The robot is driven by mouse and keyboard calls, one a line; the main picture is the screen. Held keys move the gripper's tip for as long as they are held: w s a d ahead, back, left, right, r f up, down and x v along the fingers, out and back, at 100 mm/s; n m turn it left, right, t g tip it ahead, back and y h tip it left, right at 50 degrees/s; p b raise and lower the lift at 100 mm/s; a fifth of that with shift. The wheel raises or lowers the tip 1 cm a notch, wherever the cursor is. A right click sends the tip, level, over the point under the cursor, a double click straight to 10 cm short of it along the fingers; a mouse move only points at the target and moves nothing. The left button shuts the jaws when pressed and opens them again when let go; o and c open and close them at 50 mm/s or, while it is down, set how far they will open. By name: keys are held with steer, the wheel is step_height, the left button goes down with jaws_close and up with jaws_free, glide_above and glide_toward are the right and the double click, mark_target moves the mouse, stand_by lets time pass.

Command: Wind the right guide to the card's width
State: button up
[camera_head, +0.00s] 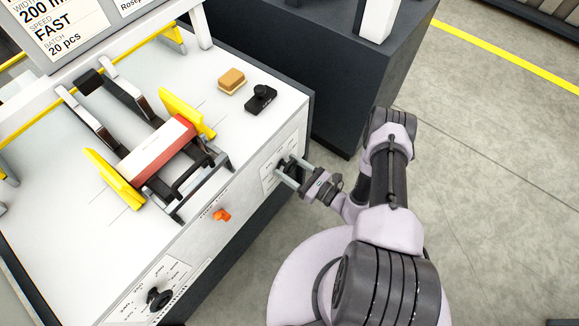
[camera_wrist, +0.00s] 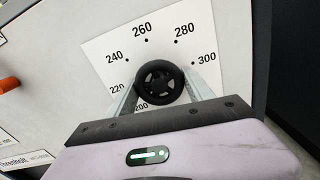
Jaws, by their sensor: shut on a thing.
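My gripper (camera_head: 287,172) is shut on the black handwheel (camera_wrist: 161,83) on the machine's front panel, a finger at each side of the wheel. A white scale (camera_wrist: 145,50) around it is marked from 200 to 300; I cannot make out a pointer. The yellow right guide (camera_head: 187,111) stands by the right end of the red and white card stack (camera_head: 158,151), seemingly with a small gap. The yellow left guide (camera_head: 115,180) stands at the stack's left end. The card sign (camera_head: 50,25) shows 200 mm, FAST and 20 pcs.
A tan block (camera_head: 231,81) and a black device (camera_head: 261,99) lie on the white table right of the guides. An orange knob (camera_head: 222,215) and another black dial (camera_head: 159,298) sit on the front panel. A dark cabinet (camera_head: 345,75) stands behind; floor at right is clear.

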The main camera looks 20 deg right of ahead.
steer(key=o, duration=1.4)
steer(key=shift+c, duration=0.2)
steer(key=p+v, duration=0.3)
steer(key=v, duration=1.4)
steer(key=shift+s+d, duration=0.15)
steer(key=shift+s, duration=0.05)
steer(key=shift+r, duration=0.1)
